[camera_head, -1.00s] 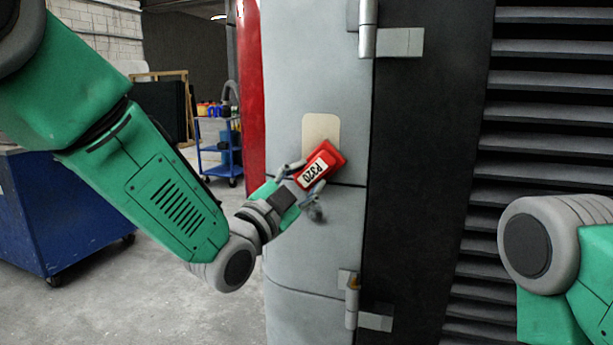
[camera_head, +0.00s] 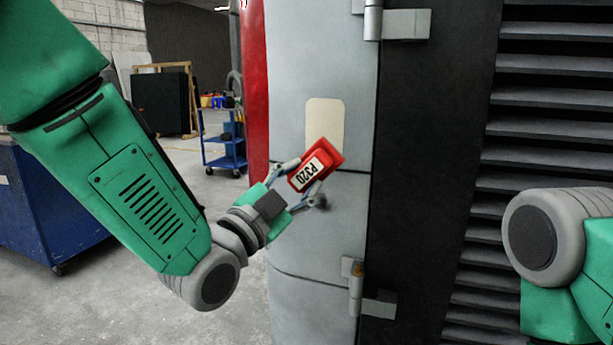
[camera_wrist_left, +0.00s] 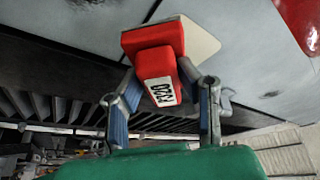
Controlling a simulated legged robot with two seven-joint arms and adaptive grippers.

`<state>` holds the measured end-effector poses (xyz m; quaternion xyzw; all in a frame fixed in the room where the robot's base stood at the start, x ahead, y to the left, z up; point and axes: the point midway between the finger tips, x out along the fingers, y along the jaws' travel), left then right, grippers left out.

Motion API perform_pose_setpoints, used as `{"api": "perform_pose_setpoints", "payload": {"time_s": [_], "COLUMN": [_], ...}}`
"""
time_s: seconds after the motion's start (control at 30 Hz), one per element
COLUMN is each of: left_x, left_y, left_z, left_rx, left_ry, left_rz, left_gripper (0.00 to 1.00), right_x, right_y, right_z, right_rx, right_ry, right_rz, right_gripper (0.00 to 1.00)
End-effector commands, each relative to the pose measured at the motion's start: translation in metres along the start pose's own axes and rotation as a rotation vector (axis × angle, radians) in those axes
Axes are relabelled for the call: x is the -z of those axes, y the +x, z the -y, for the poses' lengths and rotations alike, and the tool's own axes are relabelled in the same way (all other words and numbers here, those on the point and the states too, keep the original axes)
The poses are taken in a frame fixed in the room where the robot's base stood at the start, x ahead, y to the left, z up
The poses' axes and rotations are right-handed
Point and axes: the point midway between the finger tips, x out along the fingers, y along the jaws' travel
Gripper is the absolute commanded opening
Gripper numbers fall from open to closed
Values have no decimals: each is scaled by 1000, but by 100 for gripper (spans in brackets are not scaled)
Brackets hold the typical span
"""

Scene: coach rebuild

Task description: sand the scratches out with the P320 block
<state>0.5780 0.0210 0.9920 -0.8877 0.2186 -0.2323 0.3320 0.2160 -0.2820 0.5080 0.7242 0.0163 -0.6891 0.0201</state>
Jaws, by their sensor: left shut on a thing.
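The red P320 block (camera_head: 316,166) has a white label and is held in my left gripper (camera_head: 305,180), whose fingers are shut on its two sides. The block is tilted in the head view. It overlaps the lower right part of a beige patch (camera_head: 324,118) on the grey coach panel (camera_head: 290,60). In the left wrist view the block (camera_wrist_left: 155,62) sits between the fingers, with the patch (camera_wrist_left: 200,42) behind it. I cannot tell whether it touches the panel. No scratches can be made out. My right gripper is out of view; part of my right arm shows at the right.
Hinges (camera_head: 405,24) stand out from the panel edge, one high and one low (camera_head: 356,288). A dark louvred section (camera_head: 550,110) lies to the right. A blue trolley (camera_head: 222,150) and a blue cabinet (camera_head: 45,215) stand on the open floor at left.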

Motion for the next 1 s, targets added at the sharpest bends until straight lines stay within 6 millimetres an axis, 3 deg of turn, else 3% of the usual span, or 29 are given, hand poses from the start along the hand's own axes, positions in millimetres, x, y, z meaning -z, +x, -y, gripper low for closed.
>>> {"api": "perform_pose_setpoints", "payload": {"time_s": [0.47,0.8,1.0], "left_x": [5,14,16], "left_y": [-10,-34,-37], "left_z": [1,0,1], "left_rx": [2,2,2], "left_ry": [0,0,0], "left_rz": [-2,-2,-2], "left_gripper": [7,7,7], "right_x": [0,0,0], "right_y": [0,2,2], "right_z": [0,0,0], "right_rx": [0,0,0], "right_ry": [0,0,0], "right_rz": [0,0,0], "right_gripper": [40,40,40]}}
